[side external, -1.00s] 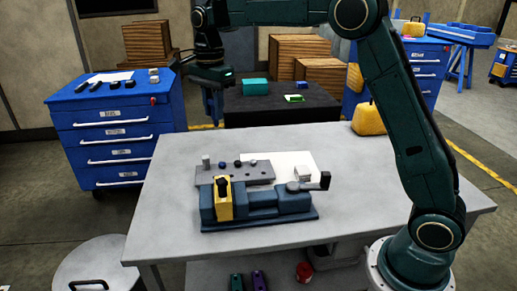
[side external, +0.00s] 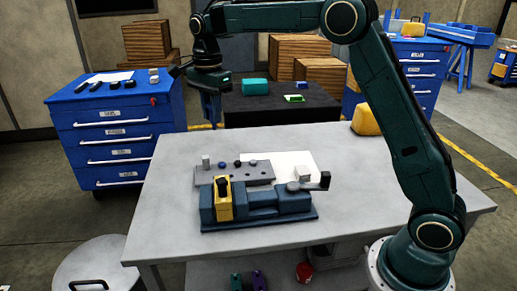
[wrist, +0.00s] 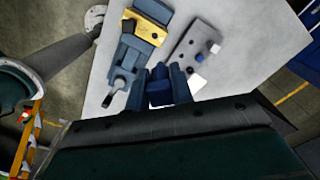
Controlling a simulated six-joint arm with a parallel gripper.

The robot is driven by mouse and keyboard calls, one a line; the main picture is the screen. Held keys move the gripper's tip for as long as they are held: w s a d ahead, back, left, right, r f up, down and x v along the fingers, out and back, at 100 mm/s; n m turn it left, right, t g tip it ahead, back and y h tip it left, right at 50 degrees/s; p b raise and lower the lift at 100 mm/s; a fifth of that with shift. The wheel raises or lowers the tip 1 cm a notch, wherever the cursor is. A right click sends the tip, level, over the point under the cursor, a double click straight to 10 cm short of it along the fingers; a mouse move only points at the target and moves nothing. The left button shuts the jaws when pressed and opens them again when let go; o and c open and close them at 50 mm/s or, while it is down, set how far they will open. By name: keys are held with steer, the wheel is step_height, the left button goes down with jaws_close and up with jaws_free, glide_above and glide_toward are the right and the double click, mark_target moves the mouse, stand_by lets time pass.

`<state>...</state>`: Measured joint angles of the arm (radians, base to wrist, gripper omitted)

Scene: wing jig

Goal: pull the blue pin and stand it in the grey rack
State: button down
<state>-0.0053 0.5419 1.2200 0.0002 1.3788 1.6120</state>
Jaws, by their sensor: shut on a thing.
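My gripper (side external: 211,108) is in the air behind the table's far left edge in the side view. In the wrist view my gripper (wrist: 160,80) is shut on a dark blue piece, the blue pin (wrist: 160,93). The pin cannot be made out clearly in the side view. The grey rack (side external: 232,176) lies flat on the table with several short pegs standing in it, light, blue and dark. It also shows in the wrist view (wrist: 190,40). My gripper is apart from it.
A blue-grey jig (side external: 270,214) with a yellow block (side external: 224,206) and a black knob stands in front of the rack.

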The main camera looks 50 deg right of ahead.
steer(key=w+d+f, duration=0.3)
steer(key=w+f, duration=0.1)
steer(key=f, duration=0.4)
steer(key=w+d+f, duration=0.3)
steer(key=w+f, duration=0.2)
steer(key=f, duration=0.4)
steer(key=shift+d, duration=0.2)
steer(key=shift+f, duration=0.1)
steer(key=shift+f, duration=3)
steer(key=shift+f, duration=0.45)
steer(key=shift+f, duration=0.75)
steer(key=shift+f, duration=0.25)
steer(key=c, duration=1.1)
jaws_free()
steer(key=shift+c, duration=0.2)
